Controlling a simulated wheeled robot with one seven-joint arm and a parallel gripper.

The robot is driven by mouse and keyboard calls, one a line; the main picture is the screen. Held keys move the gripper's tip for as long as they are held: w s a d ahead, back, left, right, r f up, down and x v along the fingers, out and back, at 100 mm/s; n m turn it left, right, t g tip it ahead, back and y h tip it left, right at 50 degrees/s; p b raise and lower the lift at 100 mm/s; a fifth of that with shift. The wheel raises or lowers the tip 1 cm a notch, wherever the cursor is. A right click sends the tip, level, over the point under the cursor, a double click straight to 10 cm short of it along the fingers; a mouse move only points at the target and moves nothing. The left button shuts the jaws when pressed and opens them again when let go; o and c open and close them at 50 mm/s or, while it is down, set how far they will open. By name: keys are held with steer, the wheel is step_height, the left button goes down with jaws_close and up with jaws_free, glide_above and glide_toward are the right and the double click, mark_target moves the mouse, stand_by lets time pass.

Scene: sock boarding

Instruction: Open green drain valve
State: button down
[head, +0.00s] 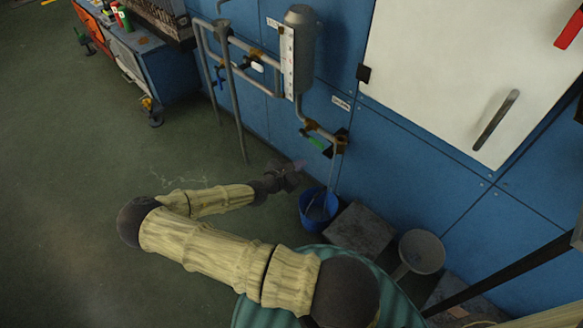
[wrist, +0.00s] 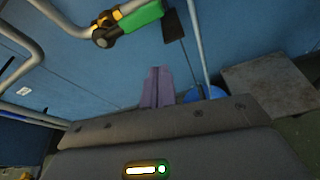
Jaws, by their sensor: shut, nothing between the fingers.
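The green drain valve handle (head: 317,143) is on the pipe below the grey cylinder on the blue wall, in the head view. It also shows large at the top of the wrist view (wrist: 142,17), beside a brass-coloured valve body (wrist: 104,32). My gripper (head: 299,165) is below and a little left of the handle in the head view, apart from it. In the wrist view its purple fingers (wrist: 158,86) are together and empty, with the handle above them. A dark plate (wrist: 173,25) is just right of the handle.
A blue bucket (head: 319,208) stands on the floor below the valve, with a thin pipe or stream above it. Grey blocks (head: 357,233) and a funnel-like item (head: 421,252) stand to its right. Grey pipes (head: 234,90) run left of the cylinder (head: 301,45). Open floor lies left.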

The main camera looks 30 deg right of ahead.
steer(key=shift+v, duration=1.8)
steer(key=shift+w, duration=0.2)
steer(key=shift+s, duration=0.1)
steer(key=s+a+f+m+g+y, duration=0.2)
steer(key=s+f+m+g+y, duration=0.15)
steer(key=s+m, duration=0.2)
steer(key=s+a+r+m+y, duration=0.3)
steer(key=a+r+m+y, duration=0.65)
steer(key=a+r, duration=0.25)
steer(key=s+r+m+p, duration=0.2)
steer(key=r+p, duration=1.6)
steer(key=r, duration=0.7)
steer(key=s+r+m+t+p, duration=0.1)
steer(key=s+r+m+p, duration=0.1)
steer(key=r+p, duration=1.6)
step_height(320, 180, up, 7)
steer(key=shift+s+f+m, duration=0.15)
steer(key=shift+s+m, duration=0.15)
steer(key=shift+s, duration=0.2)
